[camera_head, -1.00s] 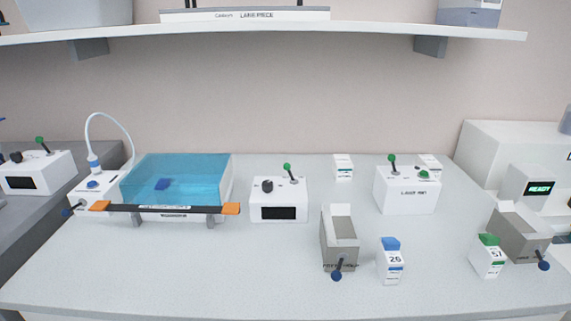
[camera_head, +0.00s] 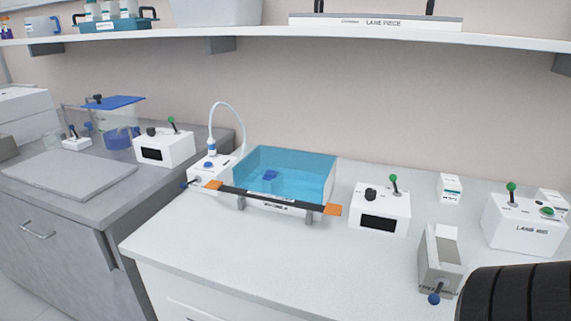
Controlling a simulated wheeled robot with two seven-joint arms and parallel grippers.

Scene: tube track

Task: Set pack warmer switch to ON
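No label reading pack warmer is legible, so I cannot tell which unit it is. A white box (camera_head: 380,209) with a black knob, a dark display and a green-tipped lever (camera_head: 394,184) stands on the white bench, right of the blue bath. A similar white box (camera_head: 164,147) with a green-tipped lever (camera_head: 171,124) stands on the grey bench at the left. Both levers stand roughly upright; their ON or OFF marks are too small to read. Neither gripper is in view.
A clear blue bath (camera_head: 290,177) has an orange-ended bar along its front. Right of it stand a grey holder (camera_head: 440,256) and a lever box labelled LANE (camera_head: 523,228). A dark ribbed shape (camera_head: 515,295) covers the lower right corner. The white bench's front left is clear.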

